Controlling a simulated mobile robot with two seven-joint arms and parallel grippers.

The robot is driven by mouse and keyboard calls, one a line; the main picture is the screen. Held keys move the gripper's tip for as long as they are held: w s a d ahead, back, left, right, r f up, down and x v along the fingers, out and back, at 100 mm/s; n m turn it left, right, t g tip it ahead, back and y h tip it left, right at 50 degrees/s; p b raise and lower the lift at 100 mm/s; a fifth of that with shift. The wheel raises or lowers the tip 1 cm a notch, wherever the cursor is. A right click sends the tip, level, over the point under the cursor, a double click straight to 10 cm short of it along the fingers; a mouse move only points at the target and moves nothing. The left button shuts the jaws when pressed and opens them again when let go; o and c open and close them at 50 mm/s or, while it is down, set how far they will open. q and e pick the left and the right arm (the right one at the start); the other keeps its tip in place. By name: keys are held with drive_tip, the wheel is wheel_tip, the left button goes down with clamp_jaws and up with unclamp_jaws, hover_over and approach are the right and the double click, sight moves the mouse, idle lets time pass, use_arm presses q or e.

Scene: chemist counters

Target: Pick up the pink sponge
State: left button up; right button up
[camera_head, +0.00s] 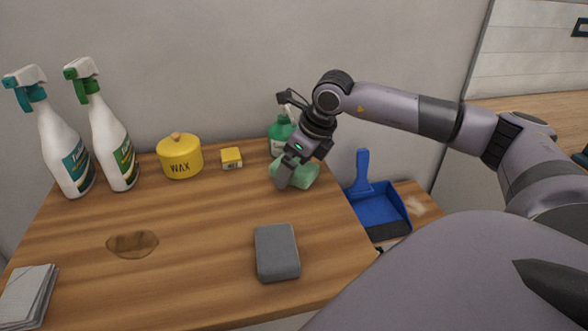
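No pink sponge shows in the head view. A pale green, sponge-like block (307,174) lies at the back right of the wooden counter. My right gripper (284,178) reaches down to it from above, its fingers overlapping the block's left part. The fingers and the green block partly hide each other's contact, so I cannot tell whether the gripper is closed on it. A dark grey, rounded block (277,252), perhaps another sponge, lies at the front right of the counter. My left gripper is not in view.
Two spray bottles (66,150) (112,145), a yellow wax tin (180,157) and a small yellow box (231,158) stand along the back. A green bottle (281,134) is behind my gripper. A brown stain (132,244), folded cloths (27,296) and a blue dustpan (379,211) also show. The counter's middle is clear.

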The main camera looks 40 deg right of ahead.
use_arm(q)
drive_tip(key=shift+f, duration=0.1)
use_arm(e)
drive_tip(key=shift+f, duration=0.15)
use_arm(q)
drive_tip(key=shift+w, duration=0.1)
use_arm(e)
drive_tip(key=c, duration=1)
drive_tip(key=shift+c, duration=0.2)
drive_tip(key=shift+r, duration=0.2)
